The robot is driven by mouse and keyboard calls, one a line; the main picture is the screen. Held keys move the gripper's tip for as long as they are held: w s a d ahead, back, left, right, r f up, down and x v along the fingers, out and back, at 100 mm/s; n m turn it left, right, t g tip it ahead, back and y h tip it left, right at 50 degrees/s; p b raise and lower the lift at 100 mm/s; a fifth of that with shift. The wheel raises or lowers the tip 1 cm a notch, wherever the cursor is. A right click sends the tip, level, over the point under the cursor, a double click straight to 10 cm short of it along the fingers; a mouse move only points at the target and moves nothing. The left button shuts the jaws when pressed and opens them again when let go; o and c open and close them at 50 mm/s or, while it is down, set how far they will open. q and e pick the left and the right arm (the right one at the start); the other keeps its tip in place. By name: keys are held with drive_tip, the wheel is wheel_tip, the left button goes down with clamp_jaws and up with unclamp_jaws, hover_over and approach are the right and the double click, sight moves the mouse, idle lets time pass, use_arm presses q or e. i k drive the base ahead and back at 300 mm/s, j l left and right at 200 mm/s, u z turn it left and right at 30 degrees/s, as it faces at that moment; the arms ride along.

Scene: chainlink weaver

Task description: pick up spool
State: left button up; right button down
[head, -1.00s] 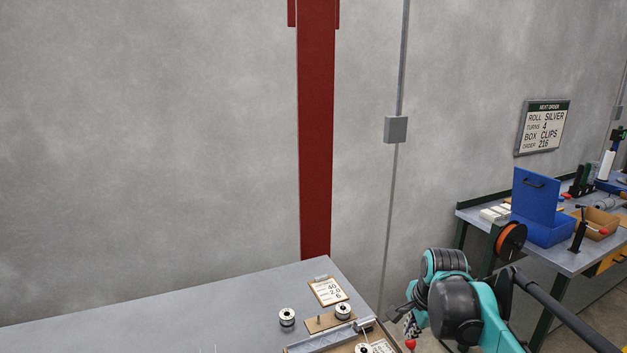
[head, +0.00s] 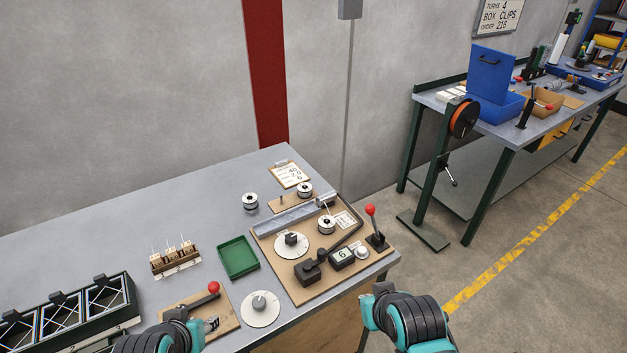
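Several small white-and-black spools show in the head view. One spool (head: 250,201) stands alone on the grey bench. A second spool (head: 305,190) stands at the right end of a small brown board. A third spool (head: 327,224) sits on the wooden winding board. My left gripper (head: 208,324) is at the bottom, low over the front of the bench, near a small board with a red-knobbed lever. My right gripper (head: 380,290) is off the bench's right front corner, apart from the spools. The fingers of both are too small or hidden to read.
The winding board (head: 285,265) carries a dial, a counter reading 6 and a red-knobbed lever (head: 370,210). A green tray (head: 238,257) and a black rack (head: 70,315) stand to the left. A second bench with an orange reel (head: 463,118) stands at right.

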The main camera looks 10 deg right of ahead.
sight(328, 229)
drive_tip(key=i+l+u, duration=0.2)
drive_tip(key=l+u, duration=0.2)
drive_tip(key=l, duration=0.25)
drive_tip(key=i+l+u, duration=0.1)
drive_tip(key=l+u, duration=0.25)
drive_tip(key=l, duration=0.35)
drive_tip(key=l+u, duration=0.4)
drive_tip(key=l, duration=0.3)
